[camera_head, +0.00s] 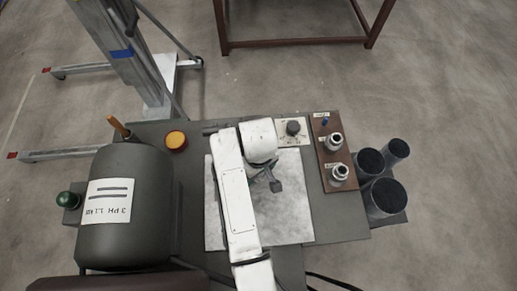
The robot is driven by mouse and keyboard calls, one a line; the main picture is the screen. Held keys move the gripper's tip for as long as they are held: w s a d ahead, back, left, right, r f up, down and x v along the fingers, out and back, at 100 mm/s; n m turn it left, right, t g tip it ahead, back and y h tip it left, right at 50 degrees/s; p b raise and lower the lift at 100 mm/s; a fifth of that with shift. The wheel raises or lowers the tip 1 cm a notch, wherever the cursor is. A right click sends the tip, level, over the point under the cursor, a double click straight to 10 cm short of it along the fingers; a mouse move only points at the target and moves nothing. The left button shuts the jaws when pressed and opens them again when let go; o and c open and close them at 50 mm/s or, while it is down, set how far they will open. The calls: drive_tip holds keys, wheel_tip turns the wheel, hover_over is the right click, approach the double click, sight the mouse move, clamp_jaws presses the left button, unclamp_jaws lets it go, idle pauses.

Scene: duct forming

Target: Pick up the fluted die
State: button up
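Two silver die-like pieces stand on a brown board at the right of the bench, a far one (335,141) and a near one (340,172). They are too small here for me to tell which is fluted. My gripper (275,186) hangs over the pale sheet, left of the brown board and apart from both pieces. My white arm covers part of it, and I cannot tell whether its fingers are open or shut.
The brown board (323,158) also carries a small blue piece (325,122). A plate with a dark knob (293,127) is beside it. Dark cylinders (384,197) stand at right. A large grey motor-like drum (128,235) fills the left. The pale sheet (291,222) is partly clear.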

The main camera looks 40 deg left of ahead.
drive_tip(key=shift+c, duration=0.2)
drive_tip(key=shift+r, duration=0.1)
clamp_jaws()
